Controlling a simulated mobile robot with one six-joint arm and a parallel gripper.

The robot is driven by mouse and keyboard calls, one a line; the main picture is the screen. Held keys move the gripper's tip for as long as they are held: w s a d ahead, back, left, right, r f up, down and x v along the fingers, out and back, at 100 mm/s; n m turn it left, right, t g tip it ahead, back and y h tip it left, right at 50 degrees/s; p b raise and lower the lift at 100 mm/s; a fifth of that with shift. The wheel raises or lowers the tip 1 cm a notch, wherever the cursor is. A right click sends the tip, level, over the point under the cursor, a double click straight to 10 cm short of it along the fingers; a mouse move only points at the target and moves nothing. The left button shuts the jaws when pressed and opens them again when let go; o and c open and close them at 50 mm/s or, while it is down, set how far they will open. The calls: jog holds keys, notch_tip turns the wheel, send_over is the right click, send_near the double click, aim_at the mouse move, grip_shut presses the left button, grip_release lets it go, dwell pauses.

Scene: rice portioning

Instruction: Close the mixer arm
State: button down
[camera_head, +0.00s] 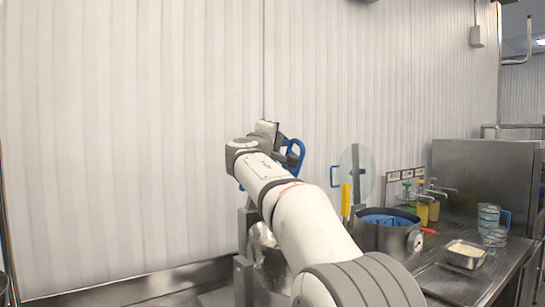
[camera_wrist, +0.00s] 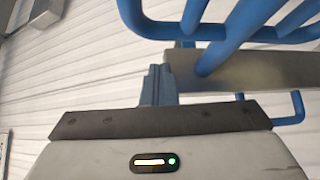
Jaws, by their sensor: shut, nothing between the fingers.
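The mixer arm shows in the wrist view as a grey beam (camera_wrist: 255,70) crossing the right side, with blue tubular bars (camera_wrist: 235,35) in front of it. In the head view, the blue part (camera_head: 294,155) stands up high beside the end of my arm, and most of the mixer is hidden behind my arm. A grey upright post (camera_head: 244,265) and a shiny metal bowl (camera_head: 268,252) show low down. My gripper (camera_wrist: 158,72) is shut and empty. Its fingertips are close to the left end of the beam; I cannot tell whether they touch.
To the right stand a round dark pot (camera_head: 385,235) with a blue inside and a clear disc (camera_head: 356,172) above it. Behind are several sauce bottles (camera_head: 421,208). A rice tray (camera_head: 465,254) and clear cups (camera_head: 489,218) sit on the steel counter. The wall (camera_head: 130,130) is close behind.

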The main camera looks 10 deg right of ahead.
jog(key=s+d+f+m+h+b, duration=0.1)
jog(key=s+f+b, duration=0.3)
jog(key=b, duration=0.9)
jog(key=s+d+f+m+t+h+b, duration=0.1)
jog(key=s+d+f+m+b, duration=0.2)
jog(key=f+b, duration=0.6)
jog(key=s+b, duration=0.2)
jog(key=b, duration=0.1)
jog(key=shift+s+d+h+b, duration=0.15)
jog(key=shift+d+h+b, duration=0.2)
jog(key=shift+h+b, duration=0.05)
